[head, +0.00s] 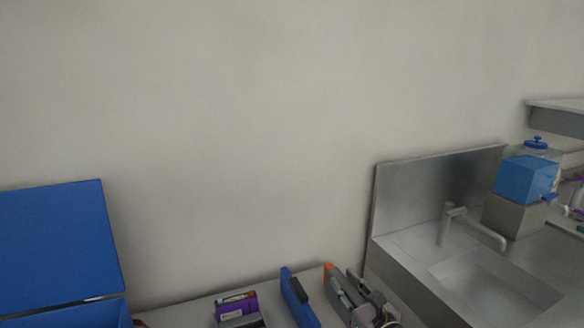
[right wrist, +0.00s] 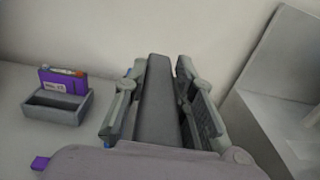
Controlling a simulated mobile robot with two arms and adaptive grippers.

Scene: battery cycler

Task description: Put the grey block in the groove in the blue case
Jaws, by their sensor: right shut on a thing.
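My right gripper (right wrist: 158,95) is shut on the grey block (right wrist: 158,105), a long dark grey piece between its two fingers in the right wrist view. In the head view the right gripper (head: 360,293) is at the bottom, right of centre; I cannot make out the block clearly there. The blue case (head: 60,245) is at the lower left of the head view with its lid raised. Its inside and any groove are out of view, below the picture edge. The gripper is well to the right of the case. My left gripper is not in view.
A grey holder with a purple item (head: 237,304) stands between case and gripper. A narrow upright blue piece with a dark part (head: 297,298) is just left of the gripper. A steel sink (head: 490,285) and blue-topped container (head: 528,178) are at right.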

